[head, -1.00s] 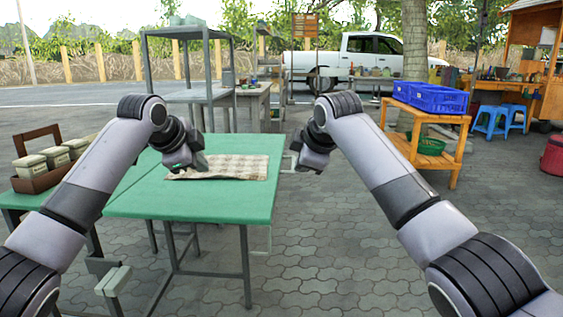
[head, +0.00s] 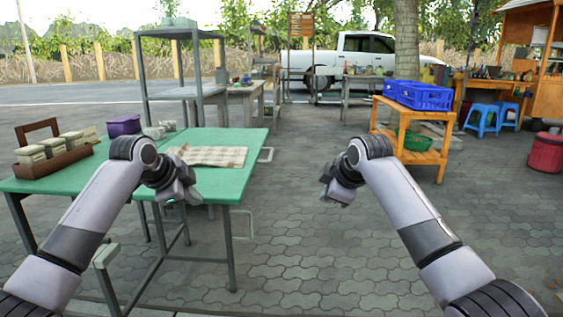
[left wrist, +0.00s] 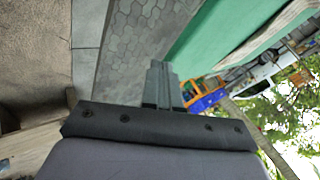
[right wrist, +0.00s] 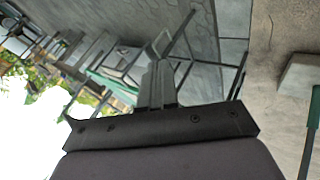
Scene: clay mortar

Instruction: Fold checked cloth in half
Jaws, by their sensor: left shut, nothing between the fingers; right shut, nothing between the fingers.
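The checked cloth (head: 212,156), beige and brown, lies flat on the green table (head: 232,186) near its right side in the head view. The left part of the cloth is hidden behind my left arm. A strip of the cloth also shows at the top right of the left wrist view (left wrist: 272,32). My left gripper (head: 182,199) is shut and empty, in front of the cloth and apart from it. Its fingers show together in the left wrist view (left wrist: 158,85). My right gripper (head: 336,197) is shut and empty over the paving, right of the table.
A grey shelf (head: 182,92) stands behind. A wooden stand (head: 414,150) with blue crates (head: 424,97) is at right. Paving (head: 300,240) between is clear.

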